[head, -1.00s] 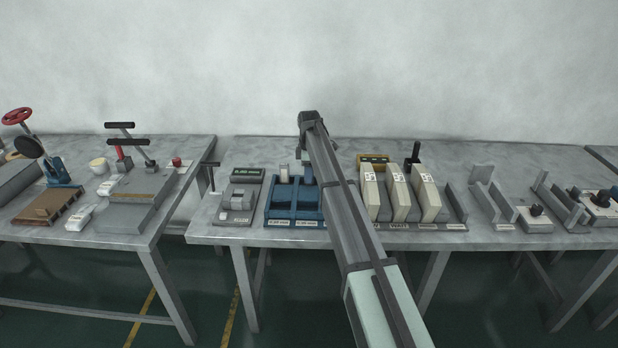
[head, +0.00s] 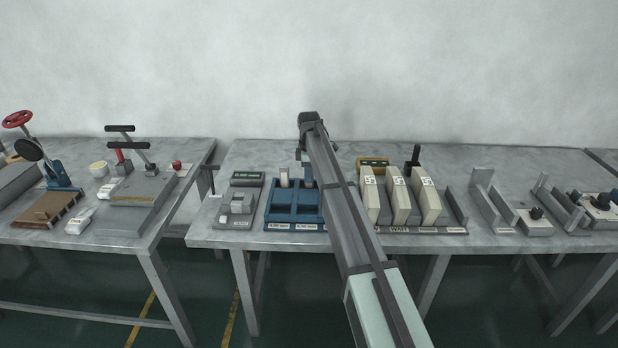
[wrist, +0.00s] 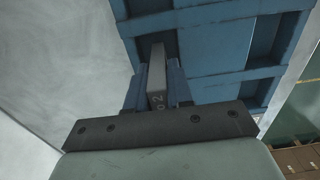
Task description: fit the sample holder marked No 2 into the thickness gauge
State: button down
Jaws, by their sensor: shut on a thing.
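My gripper (wrist: 157,88) is shut on a grey, flat sample holder (wrist: 157,75) whose visible marking ends in "2". It points down at a blue rack (wrist: 235,55). I cannot tell whether the holder's far end sits in the rack or is just clear of it. In the head view my gripper (head: 308,176) is at the back of the blue rack (head: 295,212), and my arm hides the held holder. The grey device with a small dark display (head: 247,179), apparently the thickness gauge (head: 238,207), stands just left of the rack. Its label is unreadable.
A pale holder (head: 284,177) stands in the rack's back left. Right of my arm are several cream upright blocks (head: 398,200) and grey brackets (head: 490,205). A second table (head: 125,225) with a lever press stands left, past a gap.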

notch_tip(320, 180, up, 8)
jog(key=s+d+f+m, duration=0.4)
jog(key=s+d+m, duration=0.55)
jog(key=s, duration=0.55)
jog(key=s+d+f+m, duration=0.4)
jog(key=s+d+m, duration=0.4)
jog(key=s+d, duration=0.45)
jog(key=s+a+n, duration=0.2)
jog(key=a, duration=1)
jog(key=n, duration=1)
send_near(241, 194)
jog(key=s+r, duration=0.1)
jog(key=s, duration=0.1)
jog(key=shift+s+a+f+n, duration=0.1)
jog(key=shift+a+f+n, duration=0.05)
jog(key=shift+f+n, duration=1.55)
jog(key=shift+s+a+f+n, duration=0.15)
jog(key=shift+f+n, duration=0.9)
jog(key=shift+f, duration=1.1)
